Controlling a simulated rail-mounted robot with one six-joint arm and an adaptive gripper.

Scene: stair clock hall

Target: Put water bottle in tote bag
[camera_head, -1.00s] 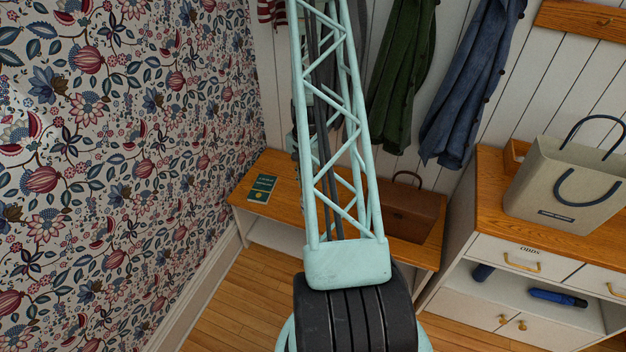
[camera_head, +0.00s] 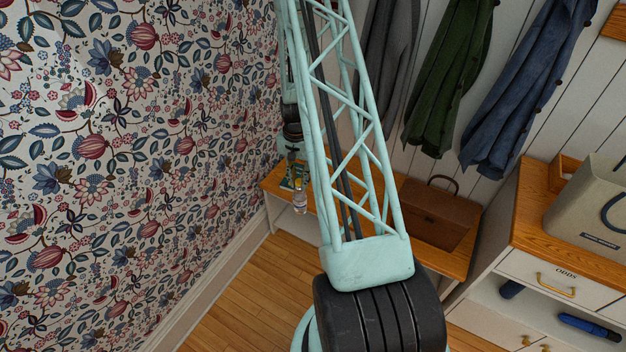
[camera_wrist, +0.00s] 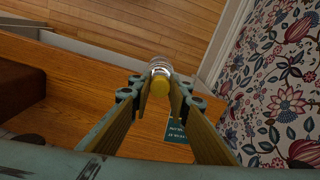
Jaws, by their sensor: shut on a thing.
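My gripper (camera_head: 292,178) hangs over the bench at the left, close to the patterned wall. It is shut on the water bottle (camera_head: 300,203), which shows as a small clear bottle below the fingers. In the wrist view, the bottle (camera_wrist: 161,68) sits between the fingertips of my gripper (camera_wrist: 160,92), with its yellow cap toward the camera. The tote bag (camera_head: 590,205) is beige with dark blue handles and stands on the cabinet at the right, far from my gripper. Its right part is cut off by the picture edge.
The wooden bench (camera_head: 455,262) holds a brown case (camera_head: 438,215). A green book (camera_wrist: 176,131) lies on the bench below my gripper. The cabinet (camera_head: 535,225) has a small wooden box (camera_head: 563,172) beside the bag. Coats (camera_head: 450,80) hang on the wall above.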

